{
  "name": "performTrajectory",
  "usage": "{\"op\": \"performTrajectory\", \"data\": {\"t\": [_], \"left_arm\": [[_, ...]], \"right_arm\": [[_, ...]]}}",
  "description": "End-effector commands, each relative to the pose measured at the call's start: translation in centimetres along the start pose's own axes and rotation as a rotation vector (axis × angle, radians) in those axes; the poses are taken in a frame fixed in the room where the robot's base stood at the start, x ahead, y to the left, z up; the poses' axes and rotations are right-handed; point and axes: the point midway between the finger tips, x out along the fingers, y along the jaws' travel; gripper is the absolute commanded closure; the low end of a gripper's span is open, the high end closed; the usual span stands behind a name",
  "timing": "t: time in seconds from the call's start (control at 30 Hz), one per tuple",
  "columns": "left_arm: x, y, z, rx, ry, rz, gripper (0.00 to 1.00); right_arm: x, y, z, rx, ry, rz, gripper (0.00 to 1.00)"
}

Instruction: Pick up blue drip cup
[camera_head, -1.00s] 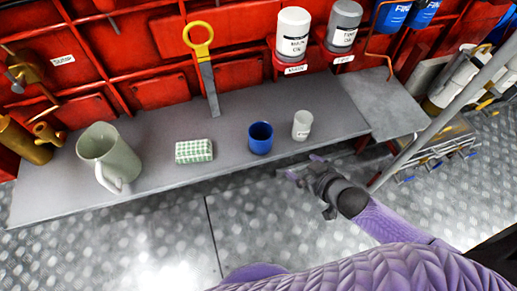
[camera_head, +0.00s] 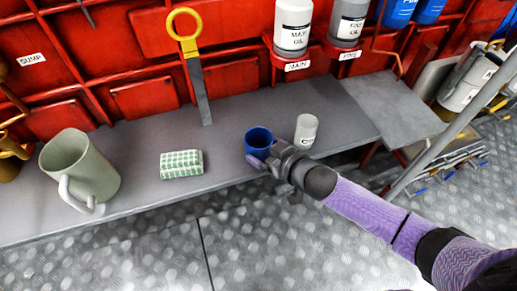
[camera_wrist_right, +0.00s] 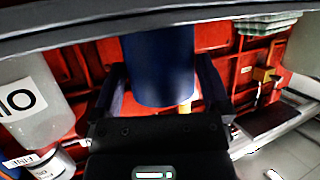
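The blue drip cup (camera_head: 257,139) stands upright on the grey bench, near its front edge. My right gripper (camera_head: 268,161) is at the cup's front right side, at cup height. In the right wrist view the blue cup (camera_wrist_right: 158,68) lies between the two dark fingers of my right gripper (camera_wrist_right: 160,92), which are spread on either side of it. Whether the fingers touch the cup is hard to tell. My left gripper is not in view.
A white labelled cup (camera_head: 305,131) stands close right of the blue cup. A green checked cloth block (camera_head: 181,164) and a pale green jug (camera_head: 78,168) stand to the left on the bench (camera_head: 130,205). A yellow-handled tool (camera_head: 192,62) leans behind. Oil containers (camera_head: 294,27) line the red wall.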

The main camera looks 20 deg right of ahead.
Motion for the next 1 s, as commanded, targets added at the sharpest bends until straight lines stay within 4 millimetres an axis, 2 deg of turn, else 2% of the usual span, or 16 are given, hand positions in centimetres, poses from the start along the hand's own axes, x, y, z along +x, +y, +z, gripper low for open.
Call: {"op": "performTrajectory", "data": {"t": [0.03, 0.2, 0.3, 0.57, 0.67, 0.83, 1.0], "left_arm": [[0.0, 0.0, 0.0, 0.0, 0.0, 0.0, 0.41], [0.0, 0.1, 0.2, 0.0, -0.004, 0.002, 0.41], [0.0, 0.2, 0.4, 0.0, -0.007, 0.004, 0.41], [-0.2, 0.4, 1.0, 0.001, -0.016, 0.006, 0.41], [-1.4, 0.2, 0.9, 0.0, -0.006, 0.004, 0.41], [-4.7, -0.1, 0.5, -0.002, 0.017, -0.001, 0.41], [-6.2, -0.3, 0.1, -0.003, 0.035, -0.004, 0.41]], "right_arm": [[0.0, 0.0, 0.0, 0.0, 0.0, 0.0, 0.15], [0.0, 0.0, 0.0, 0.0, 0.0, 0.0, 0.51], [0.0, 0.0, 0.0, 0.0, -0.001, 0.0, 0.68], [-0.1, 0.0, -0.1, 0.0, 0.0, 0.0, 0.69], [-0.8, 0.0, -1.9, -0.003, 0.003, 0.001, 0.69], [-2.8, 0.0, -6.7, -0.005, 0.007, 0.001, 0.69], [-3.8, 0.0, -9.1, -0.002, 0.003, 0.001, 0.69]]}}
